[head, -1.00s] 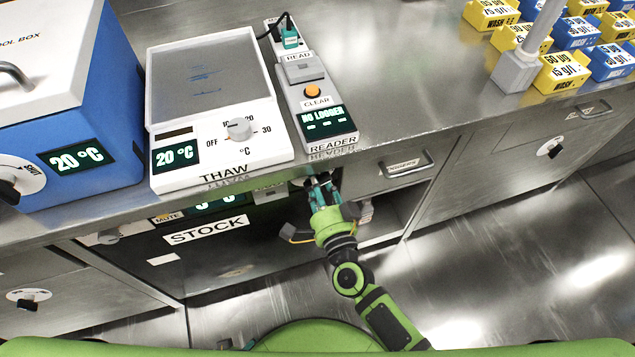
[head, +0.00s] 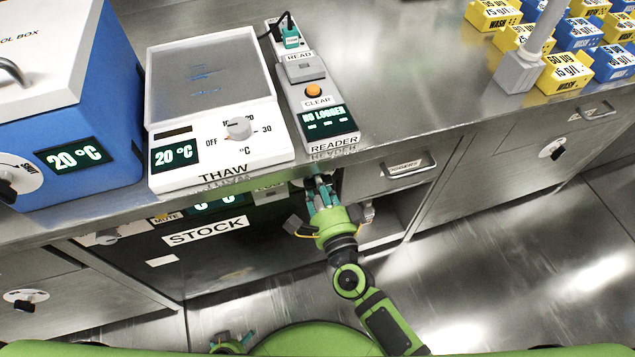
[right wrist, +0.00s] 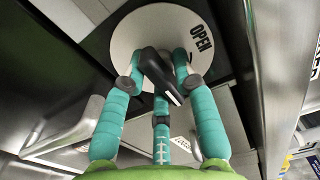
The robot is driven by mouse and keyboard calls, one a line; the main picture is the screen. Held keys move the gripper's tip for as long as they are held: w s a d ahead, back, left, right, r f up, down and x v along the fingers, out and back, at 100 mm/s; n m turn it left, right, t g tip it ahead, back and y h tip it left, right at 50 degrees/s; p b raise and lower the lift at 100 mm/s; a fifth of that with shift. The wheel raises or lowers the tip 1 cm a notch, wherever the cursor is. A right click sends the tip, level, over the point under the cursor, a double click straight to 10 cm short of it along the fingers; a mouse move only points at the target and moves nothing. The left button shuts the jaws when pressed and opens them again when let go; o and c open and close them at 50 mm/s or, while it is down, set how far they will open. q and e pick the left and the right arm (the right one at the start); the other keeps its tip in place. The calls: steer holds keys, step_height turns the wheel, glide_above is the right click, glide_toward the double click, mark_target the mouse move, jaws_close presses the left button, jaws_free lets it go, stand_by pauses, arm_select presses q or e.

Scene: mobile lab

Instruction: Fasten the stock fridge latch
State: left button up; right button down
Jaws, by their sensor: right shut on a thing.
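The stock fridge (head: 215,262) sits under the counter, with a dark front and a STOCK label. Its latch shows in the right wrist view as a black lever (right wrist: 158,72) on a round white plate (right wrist: 135,38) marked OPEN. My right gripper (head: 318,186) is at the upper right corner of the fridge front. In the right wrist view its teal fingers (right wrist: 160,78) are shut on the lever. In the head view the gripper hides the latch. Part of my left gripper (head: 234,343) shows at the bottom edge, apart from the fridge; its opening is unclear.
The counter edge runs just above my right gripper. On it stand the blue box (head: 122,140), the THAW unit (head: 205,170) and the READER (head: 325,125). A drawer with a handle (head: 408,166) is right of the gripper. The floor in front is clear.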

steer(key=shift+f, duration=0.3)
steer(key=c, duration=1.1)
jaws_free()
steer(key=shift+r, duration=0.15)
steer(key=shift+s, duration=0.1)
arm_select(q)
steer(key=shift+s+d, duration=0.1)
steer(key=shift+d, duration=0.2)
arm_select(e)
steer(key=v, duration=1.2)
